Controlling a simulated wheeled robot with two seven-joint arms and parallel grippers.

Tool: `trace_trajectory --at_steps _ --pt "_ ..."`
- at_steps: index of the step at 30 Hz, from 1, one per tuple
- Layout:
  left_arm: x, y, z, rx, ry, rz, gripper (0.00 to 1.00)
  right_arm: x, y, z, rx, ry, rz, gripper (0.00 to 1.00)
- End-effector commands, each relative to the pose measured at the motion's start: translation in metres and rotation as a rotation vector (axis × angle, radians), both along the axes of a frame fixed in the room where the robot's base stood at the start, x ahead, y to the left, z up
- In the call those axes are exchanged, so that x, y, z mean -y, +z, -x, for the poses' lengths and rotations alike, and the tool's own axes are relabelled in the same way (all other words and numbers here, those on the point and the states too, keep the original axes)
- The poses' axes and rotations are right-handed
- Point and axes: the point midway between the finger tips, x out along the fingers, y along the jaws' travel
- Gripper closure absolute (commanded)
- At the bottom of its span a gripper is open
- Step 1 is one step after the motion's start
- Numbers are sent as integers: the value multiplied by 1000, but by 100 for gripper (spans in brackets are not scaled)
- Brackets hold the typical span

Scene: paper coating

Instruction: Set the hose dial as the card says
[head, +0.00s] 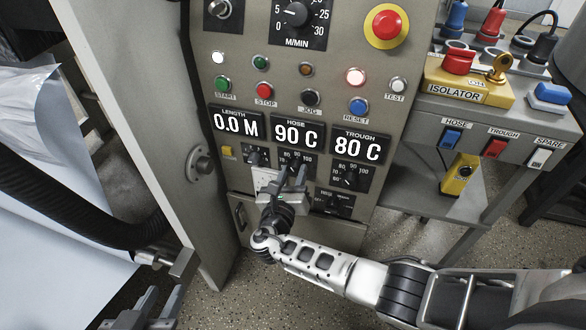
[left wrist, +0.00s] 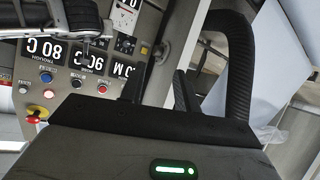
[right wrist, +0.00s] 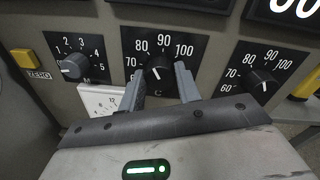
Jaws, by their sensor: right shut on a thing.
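The hose display (head: 297,135) reads 90 C. My right gripper (head: 290,180) is at this dial, its fingers on either side of the knob and shut on it; the gripper hides part of the dial in the head view. My left gripper (head: 148,308) is open and empty at the lower left, away from the panel. Its parted fingers also show in the left wrist view (left wrist: 160,90). I cannot make out an instruction card.
The trough dial (head: 346,177) is close on the right, under the trough display (head: 361,146) reading 80 C. A 1-to-5 dial (right wrist: 74,66) and a white plate (right wrist: 104,99) are on the left. The isolator box (head: 468,90) stands right of the panel. A black hose hangs left.

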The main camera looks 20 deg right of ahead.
Motion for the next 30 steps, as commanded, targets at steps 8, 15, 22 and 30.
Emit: trace_trajectory --at_steps 8,15,22,30 --pt "1 -5 1 -32 7 4 68 0 1 -1 -74 -1 111 90" --pt "2 -2 -4 -25 6 5 68 0 0 -1 -98 0 145 90" --pt "3 -2 -4 -24 5 6 68 0 0 -1 -99 0 148 90" --pt "3 -2 -3 -25 2 5 68 0 0 -1 -99 -1 147 45"
